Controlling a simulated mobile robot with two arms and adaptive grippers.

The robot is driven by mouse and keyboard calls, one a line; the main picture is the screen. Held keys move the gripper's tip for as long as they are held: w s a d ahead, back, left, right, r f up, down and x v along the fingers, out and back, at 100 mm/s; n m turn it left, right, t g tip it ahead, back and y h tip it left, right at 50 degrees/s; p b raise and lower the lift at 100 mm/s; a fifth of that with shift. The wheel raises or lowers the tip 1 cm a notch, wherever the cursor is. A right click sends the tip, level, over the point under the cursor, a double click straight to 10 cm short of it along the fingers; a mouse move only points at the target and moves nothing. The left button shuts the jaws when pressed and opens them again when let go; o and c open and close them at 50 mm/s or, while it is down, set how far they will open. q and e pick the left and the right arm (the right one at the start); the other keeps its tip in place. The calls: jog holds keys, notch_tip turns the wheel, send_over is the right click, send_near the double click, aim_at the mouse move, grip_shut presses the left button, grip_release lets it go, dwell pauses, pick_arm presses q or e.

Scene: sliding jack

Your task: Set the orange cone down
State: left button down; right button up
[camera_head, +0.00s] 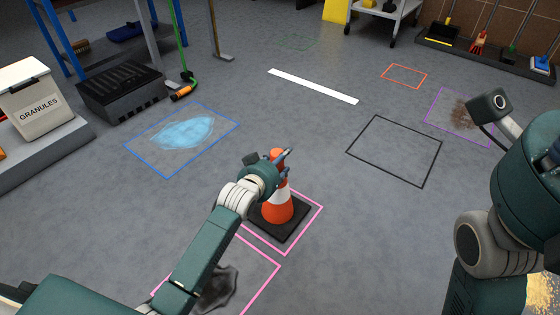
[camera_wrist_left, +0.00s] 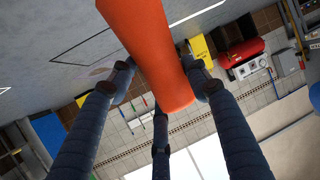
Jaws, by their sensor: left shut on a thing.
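The orange cone (camera_head: 277,208) has a white band and a square black base (camera_head: 289,229). It stands upright over a pink outlined square (camera_head: 315,214) on the floor, its base appearing within the visible lines. I cannot tell whether the base touches the floor or hangs just above it. My left gripper (camera_head: 280,160) is shut on the upper part of the cone. In the left wrist view the fingers (camera_wrist_left: 165,85) close around the orange cone body (camera_wrist_left: 150,50). My right arm is at the right edge of the head view, its gripper fingers out of sight.
A dark stain (camera_head: 216,290) lies in another pink outline below. A blue puddle (camera_head: 186,132) in a blue outline is at left. A black outline (camera_head: 397,150) at right is empty. A granules bin (camera_head: 36,98) and black crate (camera_head: 122,92) stand at left.

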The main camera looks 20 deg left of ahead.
pick_arm(q)
jog(key=c, duration=0.9)
grip_release()
jog(key=shift+f, duration=0.1)
